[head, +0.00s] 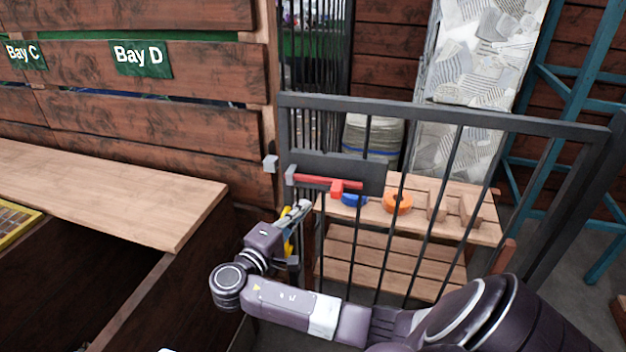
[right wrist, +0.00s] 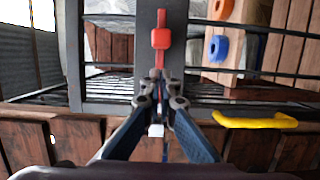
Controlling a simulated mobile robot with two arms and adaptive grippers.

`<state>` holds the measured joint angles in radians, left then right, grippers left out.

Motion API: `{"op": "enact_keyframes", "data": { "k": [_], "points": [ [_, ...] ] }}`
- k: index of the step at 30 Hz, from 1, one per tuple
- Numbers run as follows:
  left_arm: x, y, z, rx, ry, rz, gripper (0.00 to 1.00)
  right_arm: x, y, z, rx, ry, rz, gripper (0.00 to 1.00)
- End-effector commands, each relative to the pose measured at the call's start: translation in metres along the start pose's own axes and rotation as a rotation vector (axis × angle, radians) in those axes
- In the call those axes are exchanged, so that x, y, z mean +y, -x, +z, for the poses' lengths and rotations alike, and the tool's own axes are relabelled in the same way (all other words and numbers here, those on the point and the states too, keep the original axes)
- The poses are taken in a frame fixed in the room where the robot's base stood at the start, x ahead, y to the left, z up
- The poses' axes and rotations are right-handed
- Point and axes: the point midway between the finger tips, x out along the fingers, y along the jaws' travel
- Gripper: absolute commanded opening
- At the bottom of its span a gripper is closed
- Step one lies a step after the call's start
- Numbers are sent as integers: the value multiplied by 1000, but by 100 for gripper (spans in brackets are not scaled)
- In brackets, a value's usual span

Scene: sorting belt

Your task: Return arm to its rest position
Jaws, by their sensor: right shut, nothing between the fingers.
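My right arm reaches in from the lower right of the head view. Its gripper (head: 301,210) is shut and empty, just below and left of a red latch bar (head: 322,181) on the dark barred gate (head: 450,117). In the right wrist view the closed fingertips (right wrist: 161,82) point at the latch's red knob (right wrist: 161,39). I cannot tell whether they touch it. A yellow handle (right wrist: 255,121) is beside the gripper. My left gripper is not in view.
Behind the gate, a wooden shelf (head: 455,230) holds an orange ring (head: 397,202), a blue piece (head: 353,200) and wooden blocks. A wooden counter (head: 110,190) stands at left, below the Bay D sign (head: 140,58). A blue steel frame (head: 560,90) stands at right.

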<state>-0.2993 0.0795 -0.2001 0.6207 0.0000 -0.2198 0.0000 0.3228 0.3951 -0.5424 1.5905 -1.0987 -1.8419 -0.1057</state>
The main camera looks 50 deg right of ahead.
Motion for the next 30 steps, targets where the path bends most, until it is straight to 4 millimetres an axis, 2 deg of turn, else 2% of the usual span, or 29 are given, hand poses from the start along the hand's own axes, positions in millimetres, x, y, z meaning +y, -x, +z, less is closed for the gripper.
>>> {"op": "enact_keyframes", "data": {
  "k": [6, 23, 26, 29, 30],
  "points": [
    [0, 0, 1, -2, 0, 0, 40, 0, 13, 0, 0, 0, 0, 0],
    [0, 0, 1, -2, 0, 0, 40, -2, 12, -1, 2, 3, -2, 0],
    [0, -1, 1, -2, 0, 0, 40, -21, 11, -4, 24, 38, -30, 0],
    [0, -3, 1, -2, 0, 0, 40, -69, 9, -10, 80, 114, -103, 0],
    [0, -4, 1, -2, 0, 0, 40, -96, 9, -12, 108, 151, -146, 0]
  ]
}}
